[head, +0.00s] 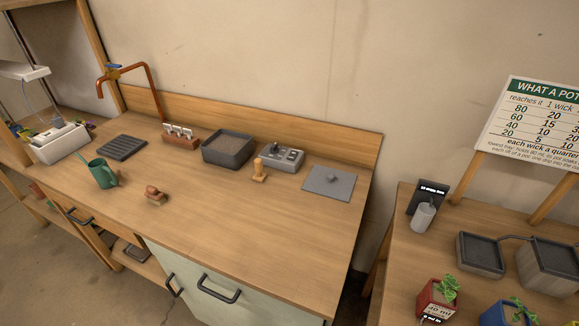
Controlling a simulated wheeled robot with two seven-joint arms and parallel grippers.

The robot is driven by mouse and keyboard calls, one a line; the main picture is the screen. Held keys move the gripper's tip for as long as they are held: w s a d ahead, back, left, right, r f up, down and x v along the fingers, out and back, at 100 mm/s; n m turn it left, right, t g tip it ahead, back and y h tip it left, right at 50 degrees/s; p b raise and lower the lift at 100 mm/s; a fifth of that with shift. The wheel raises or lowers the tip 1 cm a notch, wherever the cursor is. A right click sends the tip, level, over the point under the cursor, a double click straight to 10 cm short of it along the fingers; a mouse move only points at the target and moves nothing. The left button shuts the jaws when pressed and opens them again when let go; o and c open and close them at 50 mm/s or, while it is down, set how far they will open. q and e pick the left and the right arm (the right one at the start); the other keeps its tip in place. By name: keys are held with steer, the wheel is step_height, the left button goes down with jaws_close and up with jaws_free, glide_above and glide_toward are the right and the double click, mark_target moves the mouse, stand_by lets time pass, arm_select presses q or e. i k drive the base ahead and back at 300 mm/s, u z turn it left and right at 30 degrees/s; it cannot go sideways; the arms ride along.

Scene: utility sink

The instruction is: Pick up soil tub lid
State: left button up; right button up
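In the head view, a flat grey square lid with a small knob (330,183) lies on the right part of the wooden counter, near its right edge. A dark grey square tub (228,150) with brown soil-like filling stands open on the counter, left of the lid. A grey box with knobs (279,157) and a small wooden stamp-like tool (260,170) sit between the tub and the lid. Neither of my grippers shows in this view.
A green watering can (102,173), a reddish-brown small object (155,194) and a dark ribbed tray (122,147) are on the counter's left. A copper tap (130,72) stands behind. The counter's front middle (250,225) is clear. A second table with pots is at right.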

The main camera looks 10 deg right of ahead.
mark_target(327, 182)
steer(key=u, duration=1.05)
steer(key=k, duration=0.75)
steer(key=z, duration=0.35)
